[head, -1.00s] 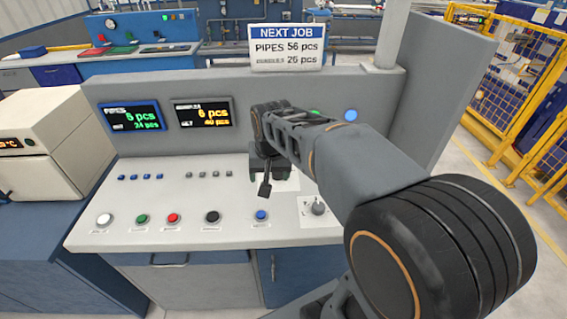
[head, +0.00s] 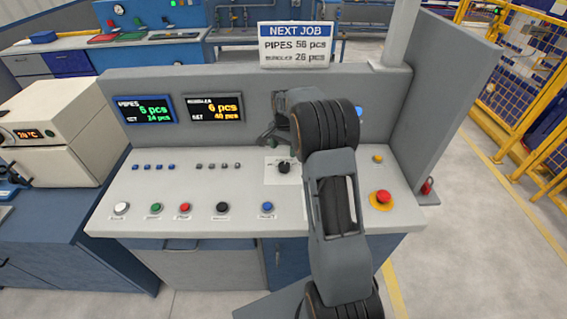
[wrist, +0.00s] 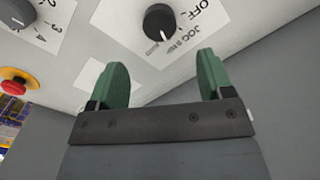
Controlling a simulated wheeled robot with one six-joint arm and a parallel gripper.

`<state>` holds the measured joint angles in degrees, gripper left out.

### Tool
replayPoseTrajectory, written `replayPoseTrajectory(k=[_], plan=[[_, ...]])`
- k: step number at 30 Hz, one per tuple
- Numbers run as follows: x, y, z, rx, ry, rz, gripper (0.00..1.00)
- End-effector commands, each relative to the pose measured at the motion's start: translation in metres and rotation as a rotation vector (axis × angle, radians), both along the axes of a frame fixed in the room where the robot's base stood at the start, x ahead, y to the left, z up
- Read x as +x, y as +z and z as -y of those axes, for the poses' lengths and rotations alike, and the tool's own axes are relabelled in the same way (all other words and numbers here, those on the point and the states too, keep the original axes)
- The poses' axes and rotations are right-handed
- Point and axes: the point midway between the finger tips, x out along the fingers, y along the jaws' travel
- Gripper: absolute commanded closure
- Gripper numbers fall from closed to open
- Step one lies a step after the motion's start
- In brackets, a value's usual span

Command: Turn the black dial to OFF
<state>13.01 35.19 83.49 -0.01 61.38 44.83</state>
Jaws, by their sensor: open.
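The black dial (head: 284,168) sits on a white label plate on the sloping control panel (head: 340,205). In the wrist view the dial (wrist: 159,22) shows large, with a white pointer mark towards the picture's bottom, nearer the JOG print than the OFF print (wrist: 187,14) at its upper right. My gripper (wrist: 163,70) has two green fingers spread wide and empty. The dial lies ahead of the gap between them, apart from both. In the head view my gripper (head: 268,134) is small and partly hidden by my arm, behind the dial near the back wall.
A red emergency stop (head: 381,197) and an amber button (head: 378,158) are right of my arm. A grey numbered dial (wrist: 17,9) is left in the wrist view. Several push buttons line the panel's front. Two displays (head: 145,110) (head: 215,108) hang on the back wall.

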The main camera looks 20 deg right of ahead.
Motion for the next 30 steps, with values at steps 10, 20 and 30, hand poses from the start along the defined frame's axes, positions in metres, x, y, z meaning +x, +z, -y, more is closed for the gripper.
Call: replayPoseTrajectory(k=[10, 20, 30], plan=[[-0.001, -0.059, -0.001, 0.001, 0.002, -0.003, 0.26], [0.0, -0.083, 0.0, 0.0, 0.002, 0.0, 0.26], [0.0, -0.085, 0.0, 0.0, 0.002, 0.001, 0.29]])
